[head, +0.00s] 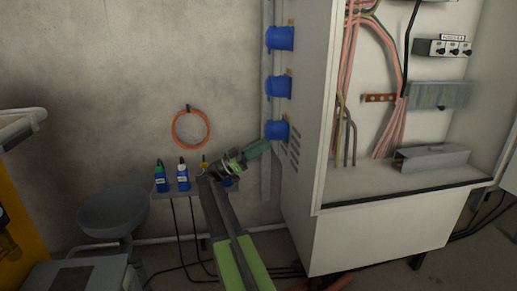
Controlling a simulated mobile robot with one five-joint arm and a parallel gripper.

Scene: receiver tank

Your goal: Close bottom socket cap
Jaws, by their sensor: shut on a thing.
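Three blue sockets stick out from the left side of the grey cabinet, one above the other. The bottom socket (279,131) is the lowest, and its cap (267,130) is at its left end. My gripper (263,147) reaches up from below with its dark green jaws at the lower left of this socket. The jaws are shut at the cap's lower edge. Their tips and the contact are small and partly hidden, and I cannot tell how far the cap stands open. The middle socket (279,87) and top socket (281,39) are above, clear of my gripper.
The open cabinet (307,150) with wiring stands on the right. A small table (196,189) with bottles is behind my arm. An orange cable coil (191,129) hangs on the wall. A grey bowl (113,212) is at left.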

